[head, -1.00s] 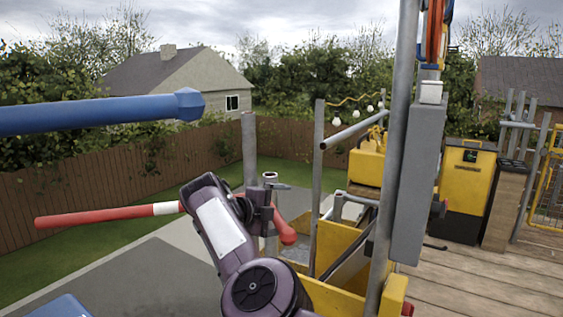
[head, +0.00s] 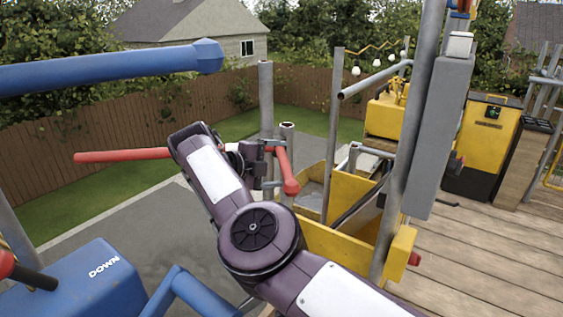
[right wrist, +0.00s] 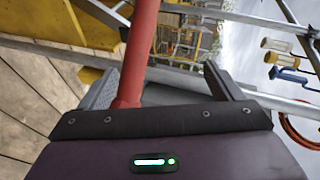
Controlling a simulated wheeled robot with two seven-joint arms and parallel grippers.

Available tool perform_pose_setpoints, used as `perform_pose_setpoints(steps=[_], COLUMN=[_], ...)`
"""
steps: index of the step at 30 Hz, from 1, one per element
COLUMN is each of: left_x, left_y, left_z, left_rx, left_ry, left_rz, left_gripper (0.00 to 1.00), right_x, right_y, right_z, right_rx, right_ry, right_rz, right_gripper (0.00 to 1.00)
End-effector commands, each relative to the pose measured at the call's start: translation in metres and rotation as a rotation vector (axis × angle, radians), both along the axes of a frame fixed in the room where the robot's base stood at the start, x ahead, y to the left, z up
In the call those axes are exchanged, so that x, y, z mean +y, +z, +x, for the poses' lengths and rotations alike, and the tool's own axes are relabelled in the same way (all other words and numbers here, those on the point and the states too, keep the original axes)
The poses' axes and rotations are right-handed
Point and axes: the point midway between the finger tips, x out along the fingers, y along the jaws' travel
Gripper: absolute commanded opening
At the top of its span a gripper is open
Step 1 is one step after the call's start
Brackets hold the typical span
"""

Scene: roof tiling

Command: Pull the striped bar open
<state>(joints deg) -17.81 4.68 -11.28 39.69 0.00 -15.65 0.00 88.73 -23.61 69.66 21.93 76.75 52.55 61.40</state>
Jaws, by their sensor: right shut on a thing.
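The striped bar (head: 120,155) is red at its far left end in the head view. It runs behind my right wrist, and its short red near end (head: 288,178) shows right of the wrist, by a clamp on a grey post (head: 266,100). In the right wrist view the red bar (right wrist: 138,50) stands between the two fingers of my right gripper (right wrist: 165,85), close to the left finger. That gripper is shut on the bar. In the head view its fingers are hidden behind my wrist. My left gripper is not in view.
A blue pipe (head: 110,68) crosses the upper left. A blue box marked DOWN (head: 75,280) is at bottom left. A yellow bin (head: 345,195), grey scaffold poles and a grey box (head: 440,135) stand to the right, over wooden decking (head: 480,255).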

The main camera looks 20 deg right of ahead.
Motion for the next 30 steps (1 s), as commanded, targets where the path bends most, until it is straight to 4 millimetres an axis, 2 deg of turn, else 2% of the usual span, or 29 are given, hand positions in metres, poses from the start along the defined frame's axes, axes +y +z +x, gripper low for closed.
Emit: perform_pose_setpoints(steps=[1,2,10,28,30], left_x=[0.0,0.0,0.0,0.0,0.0], left_y=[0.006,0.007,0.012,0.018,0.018], left_z=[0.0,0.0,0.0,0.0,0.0], left_rx=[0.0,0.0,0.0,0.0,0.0], left_ry=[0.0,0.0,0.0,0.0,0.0], left_rz=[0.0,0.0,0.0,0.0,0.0], left_gripper=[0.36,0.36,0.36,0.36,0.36], right_x=[0.0,0.002,0.016,0.017,0.017], right_y=[0.017,0.018,0.015,0.011,0.011], right_z=[0.0,-0.001,-0.004,-0.004,-0.004], right_rx=[-0.015,-0.016,-0.014,-0.014,-0.013], right_ry=[-0.007,-0.007,-0.004,-0.003,-0.003], right_rz=[-0.02,-0.02,-0.015,-0.011,-0.01], right_gripper=[0.51,0.49,0.49,0.49,0.42])
